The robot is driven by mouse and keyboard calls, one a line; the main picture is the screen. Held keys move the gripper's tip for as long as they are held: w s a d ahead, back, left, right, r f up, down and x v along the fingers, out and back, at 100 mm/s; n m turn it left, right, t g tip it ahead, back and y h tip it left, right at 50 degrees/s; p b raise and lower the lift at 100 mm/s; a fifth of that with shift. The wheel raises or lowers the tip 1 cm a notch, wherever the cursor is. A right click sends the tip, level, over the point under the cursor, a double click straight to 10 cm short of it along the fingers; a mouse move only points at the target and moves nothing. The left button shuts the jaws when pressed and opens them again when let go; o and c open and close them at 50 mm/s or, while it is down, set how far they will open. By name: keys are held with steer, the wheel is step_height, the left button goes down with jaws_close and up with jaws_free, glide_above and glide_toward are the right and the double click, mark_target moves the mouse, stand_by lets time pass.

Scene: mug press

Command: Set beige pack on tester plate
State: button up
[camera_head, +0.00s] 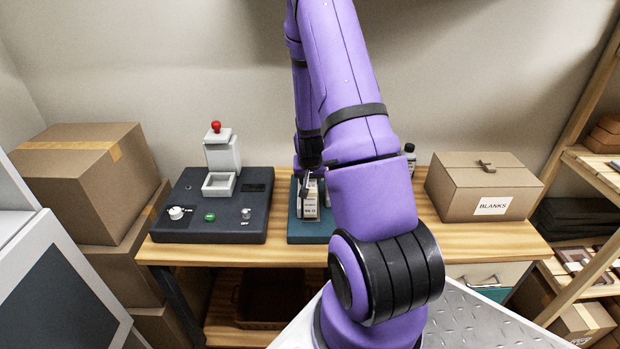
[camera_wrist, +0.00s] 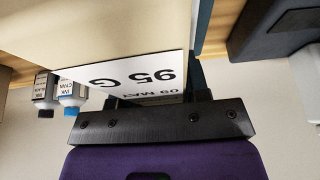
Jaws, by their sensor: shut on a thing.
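The beige pack (camera_wrist: 100,28) fills the upper part of the wrist view, with a white label reading 95 G. My gripper (camera_wrist: 158,98) is shut on it. In the head view the pack (camera_head: 311,207) is upright and partly hidden by my arm. My gripper (camera_head: 309,183) is at its top, over or on a dark teal base (camera_head: 303,231); I cannot tell if the pack touches it. A dark unit (camera_head: 188,222) to the left carries a white square tray (camera_head: 218,184) and a red knob (camera_head: 215,126). I cannot tell which surface is the tester plate.
A closed carton marked BLANKS (camera_head: 459,202) stands at the right of the wooden bench (camera_head: 240,257). Cardboard boxes (camera_head: 75,190) are stacked left of the bench. Ink bottles (camera_wrist: 70,95) show in the wrist view. My arm hides much of the bench's middle.

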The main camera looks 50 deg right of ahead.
steer(key=shift+f, duration=0.5)
steer(key=o, duration=0.9)
steer(key=shift+c, duration=0.2)
steer(key=shift+v, duration=5.5)
